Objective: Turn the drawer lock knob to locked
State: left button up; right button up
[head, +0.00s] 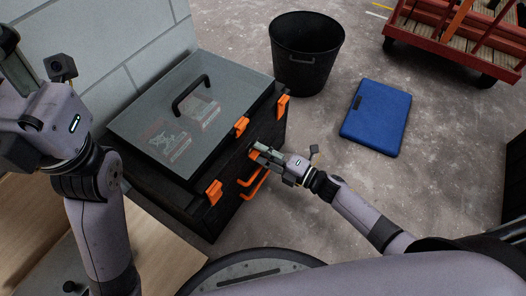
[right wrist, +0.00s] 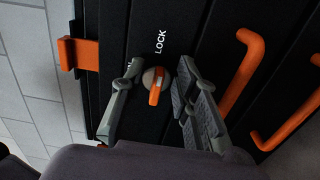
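The lock knob (right wrist: 155,84) shows in the right wrist view as a round grey base with an orange bar, on the black front of a tool chest (head: 199,198). The bar runs nearly up and down in that picture, slightly tilted. The white word LOCK (right wrist: 160,42) is printed just above it. My right gripper (right wrist: 160,72) is open, with one finger on each side of the knob and visible gaps between. In the head view my right gripper (head: 257,153) is at the chest front and hides the knob. My left gripper (head: 8,45) is partly cut off at the left edge.
Orange drawer handles (right wrist: 243,70) stick out right of the knob, and an orange latch (right wrist: 78,54) sits left. The chest has a grey lid with a black handle (head: 191,92). A black bin (head: 305,55), blue case (head: 376,117) and red cart (head: 455,40) stand on the floor beyond.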

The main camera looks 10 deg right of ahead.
jog(key=v, duration=1.2)
jog(key=shift+a+r, duration=0.1)
